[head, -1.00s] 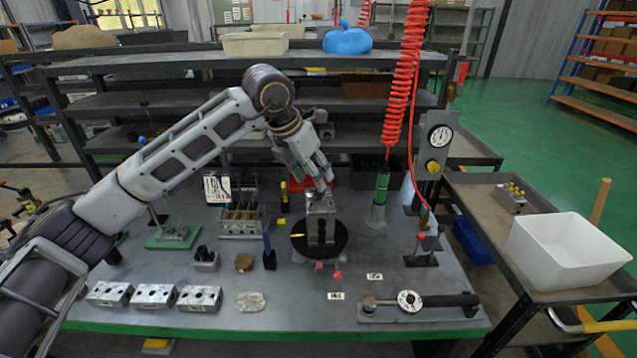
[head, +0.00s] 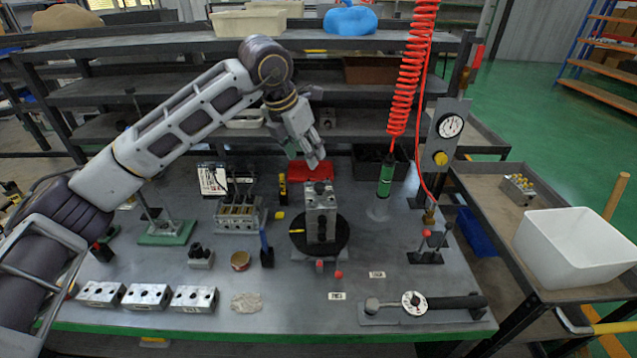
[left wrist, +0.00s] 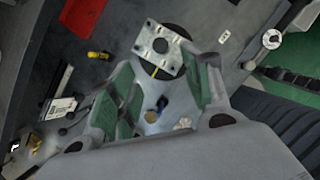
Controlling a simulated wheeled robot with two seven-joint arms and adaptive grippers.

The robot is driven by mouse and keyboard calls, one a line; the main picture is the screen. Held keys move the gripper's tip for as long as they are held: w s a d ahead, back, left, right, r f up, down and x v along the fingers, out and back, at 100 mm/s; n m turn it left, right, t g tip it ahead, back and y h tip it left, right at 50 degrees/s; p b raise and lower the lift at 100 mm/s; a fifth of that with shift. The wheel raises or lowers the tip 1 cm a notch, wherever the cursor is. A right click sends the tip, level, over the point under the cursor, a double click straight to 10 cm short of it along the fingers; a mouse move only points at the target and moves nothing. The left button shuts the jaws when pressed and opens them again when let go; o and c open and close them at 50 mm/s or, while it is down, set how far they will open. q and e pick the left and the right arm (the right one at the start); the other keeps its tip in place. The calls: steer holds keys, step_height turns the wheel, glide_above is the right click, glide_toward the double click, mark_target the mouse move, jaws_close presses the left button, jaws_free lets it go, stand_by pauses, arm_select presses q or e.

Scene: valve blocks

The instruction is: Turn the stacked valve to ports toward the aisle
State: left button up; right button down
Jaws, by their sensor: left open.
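The stacked valve (head: 320,222) is a grey metal block pile standing upright on a round black turntable (head: 337,244). A yellow pointer (head: 297,231) shows at the disc's left side. My left gripper (head: 317,163) is above and behind the valve, apart from it, with its fingers angled down. In the left wrist view, the valve's top (left wrist: 162,47) with its dark round hole lies beyond the open fingers (left wrist: 167,68), and nothing is between them. The turntable shows partly behind the valve in that view. My right gripper is not in view.
Red-knobbed fittings (head: 338,274) lie in front of the turntable. A red tray (head: 311,171) is behind it. A gauge stand (head: 446,140) and a hanging green-handled tool (head: 385,180) stand to the right. Several valve blocks (head: 146,297) line the front left. A torque wrench (head: 425,304) lies front right.

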mark_target(320, 185)
arm_select(q)
steer(key=p+x, duration=0.1)
steer(key=x, duration=1)
steer(key=shift+w+d+f, duration=0.1)
steer(key=shift+w+f, duration=0.05)
steer(key=shift+f, duration=0.2)
steer(key=shift+w+d+f, duration=0.2)
steer(key=shift+w+f, duration=0.05)
steer(key=shift+f, duration=0.65)
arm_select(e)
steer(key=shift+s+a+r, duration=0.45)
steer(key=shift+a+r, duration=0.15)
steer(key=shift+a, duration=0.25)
arm_select(q)
steer(key=c, duration=0.9)
jaws_close()
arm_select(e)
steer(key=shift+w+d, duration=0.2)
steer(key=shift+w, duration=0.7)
